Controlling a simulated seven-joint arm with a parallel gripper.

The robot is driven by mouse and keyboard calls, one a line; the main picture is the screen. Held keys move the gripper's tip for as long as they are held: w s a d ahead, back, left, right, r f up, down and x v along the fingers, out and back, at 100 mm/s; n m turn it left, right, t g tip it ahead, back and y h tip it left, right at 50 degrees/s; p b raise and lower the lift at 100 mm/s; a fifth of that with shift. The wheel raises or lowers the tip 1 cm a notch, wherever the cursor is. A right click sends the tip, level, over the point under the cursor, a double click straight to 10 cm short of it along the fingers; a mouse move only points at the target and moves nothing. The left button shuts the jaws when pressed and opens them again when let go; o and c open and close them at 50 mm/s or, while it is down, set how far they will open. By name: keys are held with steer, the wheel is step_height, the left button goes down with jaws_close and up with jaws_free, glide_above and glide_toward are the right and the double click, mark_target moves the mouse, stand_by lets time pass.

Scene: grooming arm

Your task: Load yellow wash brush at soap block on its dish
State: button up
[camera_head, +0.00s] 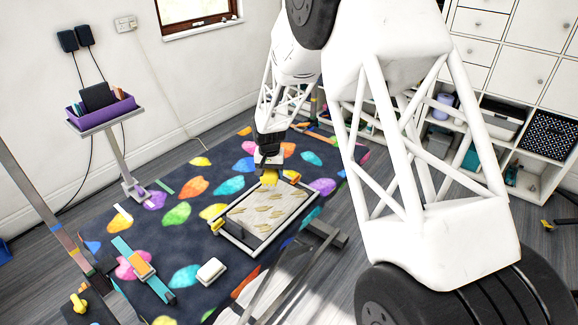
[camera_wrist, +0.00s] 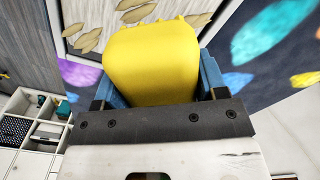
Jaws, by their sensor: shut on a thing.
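The yellow wash brush (camera_head: 270,178) is held in my gripper (camera_head: 267,162), above the far part of a framed leaf-patterned panel (camera_head: 262,216). In the wrist view the brush (camera_wrist: 152,65) is a large rounded yellow block between two blue fingers, and it hides part of the panel behind it. I cannot tell whether it touches the panel. A white block (camera_head: 211,269), which looks like the soap on a low dark-edged dish, is on the patterned surface at the front, left of and nearer than the panel. My gripper is well apart from it.
A colourful patterned mat (camera_head: 178,214) spreads around the panel. A blue strip with an orange piece (camera_head: 140,264) lies at front left. A purple bin (camera_head: 102,108) stands on a post at left. White shelves (camera_head: 535,170) are at right.

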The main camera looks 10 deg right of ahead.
steer(key=shift+n, duration=0.5)
steer(key=s+a, duration=0.8)
steer(key=s+a+r, duration=0.1)
steer(key=s+a, duration=0.3)
steer(key=s, duration=0.1)
steer(key=shift+r, duration=0.1)
steer(key=n, duration=0.1)
glide_toward(210, 268)
steer(key=shift+w+d, duration=0.1)
steer(key=shift+w, duration=0.65)
steer(key=shift+s+a, duration=0.2)
steer(key=shift+s, duration=0.5)
steer(key=shift+f, duration=0.35)
steer(key=shift+f, duration=2.75)
steer(key=shift+f, duration=0.65)
steer(key=shift+r, duration=0.15)
steer(key=shift+r, duration=3.45)
